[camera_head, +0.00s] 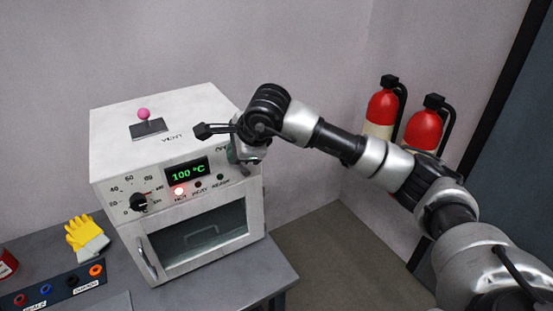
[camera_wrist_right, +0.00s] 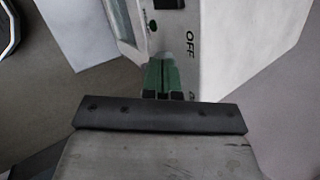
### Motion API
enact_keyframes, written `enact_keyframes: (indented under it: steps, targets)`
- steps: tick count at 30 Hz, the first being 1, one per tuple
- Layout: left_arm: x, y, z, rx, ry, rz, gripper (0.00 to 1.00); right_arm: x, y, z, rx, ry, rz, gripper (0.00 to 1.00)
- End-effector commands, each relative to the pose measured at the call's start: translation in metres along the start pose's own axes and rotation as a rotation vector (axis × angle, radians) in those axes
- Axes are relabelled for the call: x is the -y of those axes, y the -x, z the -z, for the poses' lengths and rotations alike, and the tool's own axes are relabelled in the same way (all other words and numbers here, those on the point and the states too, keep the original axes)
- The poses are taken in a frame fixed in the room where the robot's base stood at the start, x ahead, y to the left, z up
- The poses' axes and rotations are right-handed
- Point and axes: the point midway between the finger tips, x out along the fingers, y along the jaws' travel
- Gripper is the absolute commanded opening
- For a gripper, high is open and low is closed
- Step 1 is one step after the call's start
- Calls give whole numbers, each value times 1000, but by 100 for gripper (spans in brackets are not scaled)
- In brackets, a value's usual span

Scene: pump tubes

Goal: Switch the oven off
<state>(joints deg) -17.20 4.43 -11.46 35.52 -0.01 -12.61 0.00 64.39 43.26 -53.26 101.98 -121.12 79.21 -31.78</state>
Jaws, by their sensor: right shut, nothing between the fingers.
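The oven (camera_head: 195,108) is a white box on a grey table. Its green display (camera_head: 188,173) reads 100 °C and a red lamp (camera_head: 179,191) above the word HOT is lit. My right gripper (camera_head: 233,156) is at the upper right of the oven's front panel. In the wrist view its green fingers (camera_wrist_right: 165,76) are together and empty, beside the word OFF on the oven (camera_wrist_right: 235,45). The switch itself is hidden behind the gripper and I cannot tell whether the fingers touch it. My left gripper is not in view.
A dial knob (camera_head: 138,202) and a door handle (camera_head: 147,258) are on the oven's front. A pink-topped lever (camera_head: 144,115) stands on its top. Yellow gloves (camera_head: 86,236) and a socket strip (camera_head: 55,288) lie at left. Red extinguishers (camera_head: 423,129) stand behind my right arm.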

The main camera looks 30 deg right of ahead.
Motion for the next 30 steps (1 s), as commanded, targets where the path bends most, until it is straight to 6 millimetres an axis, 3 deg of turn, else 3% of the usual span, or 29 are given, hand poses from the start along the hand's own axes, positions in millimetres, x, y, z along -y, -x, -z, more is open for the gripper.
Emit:
enact_keyframes:
  steps: [2, 30]
  targets:
    - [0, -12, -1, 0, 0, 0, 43, -5, -7, -4, -49, 35, 6, 0]
    - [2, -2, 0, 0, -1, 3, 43, 6, 10, -8, -43, 28, 3, 0]
